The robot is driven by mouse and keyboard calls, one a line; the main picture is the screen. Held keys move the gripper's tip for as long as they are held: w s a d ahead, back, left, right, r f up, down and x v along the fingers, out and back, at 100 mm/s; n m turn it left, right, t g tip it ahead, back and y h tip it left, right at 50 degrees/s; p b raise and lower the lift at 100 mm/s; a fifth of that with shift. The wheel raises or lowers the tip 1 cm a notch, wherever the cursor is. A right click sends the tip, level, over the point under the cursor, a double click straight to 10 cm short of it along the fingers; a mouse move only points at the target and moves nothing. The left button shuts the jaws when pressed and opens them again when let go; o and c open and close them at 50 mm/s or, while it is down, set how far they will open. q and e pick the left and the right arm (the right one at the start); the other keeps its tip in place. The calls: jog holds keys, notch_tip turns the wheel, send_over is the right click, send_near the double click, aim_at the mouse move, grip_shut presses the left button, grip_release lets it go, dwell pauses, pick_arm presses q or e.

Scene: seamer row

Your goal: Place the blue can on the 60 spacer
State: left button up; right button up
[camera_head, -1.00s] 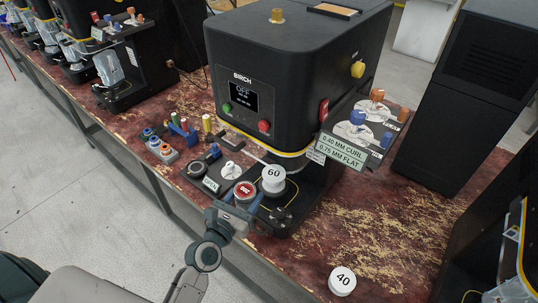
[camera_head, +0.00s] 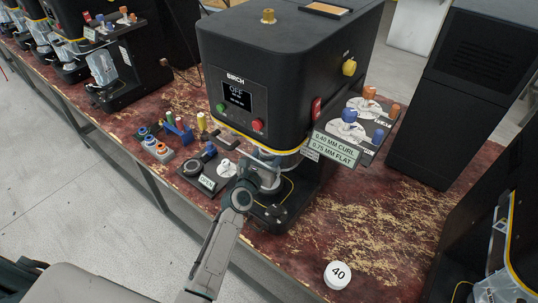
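My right arm reaches up from the bottom to the black BIRCH seamer (camera_head: 265,85). Its wrist covers most of the space below the seamer head. My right gripper (camera_head: 262,174) is at the seamer's lower opening, largely hidden behind its own wrist, so whether its fingers are open or shut does not show. The 60 spacer's label is hidden behind the gripper and wrist. I cannot make out a blue can; anything held there is covered. My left gripper is out of view.
A white 40 spacer (camera_head: 338,274) lies on the worn red bench at the front right. A plate with orange and blue knobs (camera_head: 350,116) is right of the seamer. Small coloured parts (camera_head: 157,148) lie to its left. The bench's right-front area is mostly clear.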

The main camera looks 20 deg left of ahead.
pick_arm(q)
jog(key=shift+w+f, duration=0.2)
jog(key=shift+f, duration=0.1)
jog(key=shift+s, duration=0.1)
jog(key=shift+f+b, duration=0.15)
jog(key=shift+b, duration=0.15)
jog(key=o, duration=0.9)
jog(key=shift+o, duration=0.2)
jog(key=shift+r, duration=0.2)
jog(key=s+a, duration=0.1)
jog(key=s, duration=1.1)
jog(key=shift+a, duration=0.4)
